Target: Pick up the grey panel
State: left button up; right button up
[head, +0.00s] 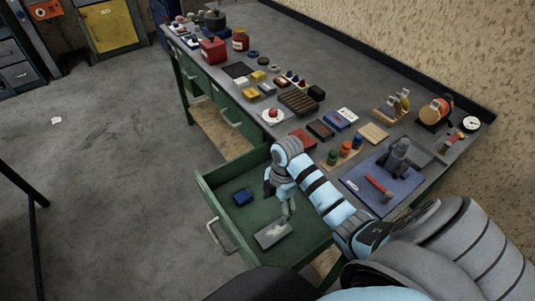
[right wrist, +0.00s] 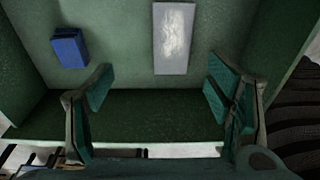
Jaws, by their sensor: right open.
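The grey panel (head: 273,235) is a flat, light grey rectangle lying on the bottom of an open green drawer (head: 212,200). It also shows in the right wrist view (right wrist: 173,38), at the top between the spread fingers, with a whitish smear on it. My right gripper (head: 279,200) is inside the drawer opening, above and behind the panel in the head view. In the right wrist view its fingers (right wrist: 160,95) are wide apart with nothing between them. My left gripper is not in view.
A blue box (head: 242,197) lies in the drawer left of the panel. The drawer walls stand close around my gripper. The green bench (head: 375,118) above carries many tools, cups and blocks. Open grey floor (head: 110,170) lies to the left.

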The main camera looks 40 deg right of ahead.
jog(key=b, duration=0.2)
send_over(273, 233)
jog(key=d, duration=0.1)
notch_tip(273, 233, down, 6)
jog(key=shift+d+f, duration=0.1)
jog(key=shift+f, duration=0.15)
jog(key=f, duration=0.5)
jog(key=shift+w+a+b, duration=0.1)
jog(key=shift+a+b, duration=0.3)
jog(key=shift+r, duration=0.2)
jog(key=shift+c, duration=0.4)
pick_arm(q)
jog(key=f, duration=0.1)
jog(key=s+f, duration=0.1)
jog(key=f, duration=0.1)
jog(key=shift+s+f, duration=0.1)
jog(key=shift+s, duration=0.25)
pick_arm(e)
jog(key=c, duration=1.4)
jog(key=shift+o, duration=0.2)
